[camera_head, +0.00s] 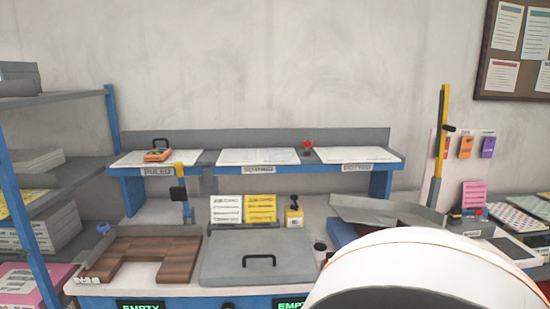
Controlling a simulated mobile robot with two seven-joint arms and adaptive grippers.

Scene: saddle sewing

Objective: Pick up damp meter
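A small yellow device with a black top (293,215) stands on the bench below, right of the yellow card. Neither of my grippers shows in the head view.
The raised grey shelf (225,145) has blue legs and paper sheets. Below are a brown wooden board (180,258) and a grey lid with a black handle (285,245). A blue-posted rack (75,180) stands left; a yellow-and-black post (436,165) rises right. The lower right is blocked close up.

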